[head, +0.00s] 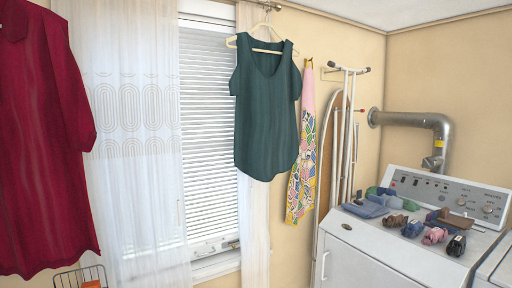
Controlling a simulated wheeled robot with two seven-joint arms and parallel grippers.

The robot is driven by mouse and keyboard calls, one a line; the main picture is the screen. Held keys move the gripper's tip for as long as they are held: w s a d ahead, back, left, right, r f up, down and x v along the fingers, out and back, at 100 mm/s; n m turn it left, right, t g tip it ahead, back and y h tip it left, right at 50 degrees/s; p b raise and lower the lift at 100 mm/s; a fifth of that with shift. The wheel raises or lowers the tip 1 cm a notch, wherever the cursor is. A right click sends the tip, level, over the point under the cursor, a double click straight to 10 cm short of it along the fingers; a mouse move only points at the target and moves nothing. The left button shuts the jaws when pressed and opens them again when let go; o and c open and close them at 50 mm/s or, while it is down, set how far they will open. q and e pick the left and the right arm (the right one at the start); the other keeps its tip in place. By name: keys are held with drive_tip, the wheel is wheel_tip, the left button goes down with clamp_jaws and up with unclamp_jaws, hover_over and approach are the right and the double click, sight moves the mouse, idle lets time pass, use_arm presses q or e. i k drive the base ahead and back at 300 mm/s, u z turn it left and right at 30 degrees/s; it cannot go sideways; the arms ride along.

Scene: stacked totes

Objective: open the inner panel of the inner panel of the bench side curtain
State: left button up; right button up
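A sheer white curtain panel (132,200) with a band of oval patterns hangs over the left part of the window (210,140). A narrower pale curtain panel (255,225) hangs at the window's right side, partly hidden behind a dark green sleeveless top (266,115). Between the two panels, a strip of closed white blinds shows. I cannot tell which panel is on the bench side, as no bench shows. Neither of my grippers is in view.
A red garment (40,150) hangs at the left, overlapping the left panel. A wire basket (80,277) is at the bottom left. At the right are a patterned cloth (302,170), a folded ironing board (335,150), and a white dryer (355,264) with several small items on top.

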sight(158, 22)
drive_tip(key=u, duration=0.85)
drive_tip(key=i, duration=0.8)
drive_tip(key=u, duration=0.6)
